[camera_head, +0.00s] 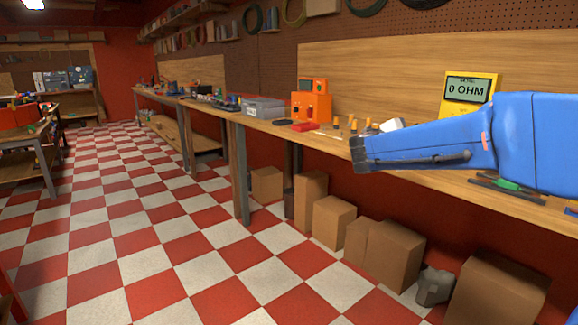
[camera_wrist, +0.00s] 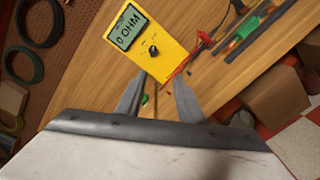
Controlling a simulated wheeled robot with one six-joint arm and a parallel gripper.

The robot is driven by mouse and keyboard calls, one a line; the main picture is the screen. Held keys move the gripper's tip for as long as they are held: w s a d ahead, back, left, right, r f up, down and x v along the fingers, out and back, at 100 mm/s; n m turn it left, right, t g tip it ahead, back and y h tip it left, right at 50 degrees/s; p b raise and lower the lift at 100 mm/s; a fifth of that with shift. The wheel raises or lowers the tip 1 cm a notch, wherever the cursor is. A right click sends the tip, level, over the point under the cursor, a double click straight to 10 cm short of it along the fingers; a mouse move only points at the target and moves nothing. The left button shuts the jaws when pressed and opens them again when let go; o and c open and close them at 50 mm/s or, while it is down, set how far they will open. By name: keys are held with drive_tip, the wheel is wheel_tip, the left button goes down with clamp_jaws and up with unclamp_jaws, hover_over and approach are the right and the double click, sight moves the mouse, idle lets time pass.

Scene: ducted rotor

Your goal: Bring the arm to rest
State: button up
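My arm, blue, reaches across the right side of the head view in front of the workbench (camera_head: 270,122). My gripper is not clearly seen there. In the wrist view my gripper (camera_wrist: 160,77) shows two grey fingers spread apart, with bench wood and a bit of green visible between them. It is open and I see nothing held. A yellow multimeter (camera_wrist: 154,40) reading "0 OHM" lies beyond the fingertips in that view. The multimeter (camera_head: 468,90) also stands behind my arm in the head view.
Red probe leads (camera_wrist: 196,55) and hand tools (camera_wrist: 250,35) are near the fingers. An orange box (camera_head: 311,106) and a grey case (camera_head: 263,108) sit along the bench. Cardboard boxes (camera_head: 333,220) stand underneath. The checkered floor (camera_head: 150,230) at left is clear.

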drive_tip(key=s+d+f+m+g+y, duration=0.2)
drive_tip(key=s+f+m+g+y, duration=0.1)
drive_tip(key=s+f, duration=0.55)
drive_tip(key=s+d+f+m+g+y, duration=0.2)
drive_tip(key=s+f+m, duration=0.25)
drive_tip(key=s, duration=0.75)
drive_tip(key=s+a+f+m+y, duration=0.3)
drive_tip(key=s+a+f, duration=0.3)
drive_tip(key=s, duration=0.3)
drive_tip(key=s+a+f+m+y, duration=0.3)
drive_tip(key=s+a+f+y, duration=0.3)
drive_tip(key=s, duration=0.4)
wheel_tip(320, 180, down, 2)
drive_tip(key=shift+s+a+f+g, duration=0.1)
drive_tip(key=shift+s+a+g, duration=0.1)
drive_tip(key=shift+a+g, duration=0.3)
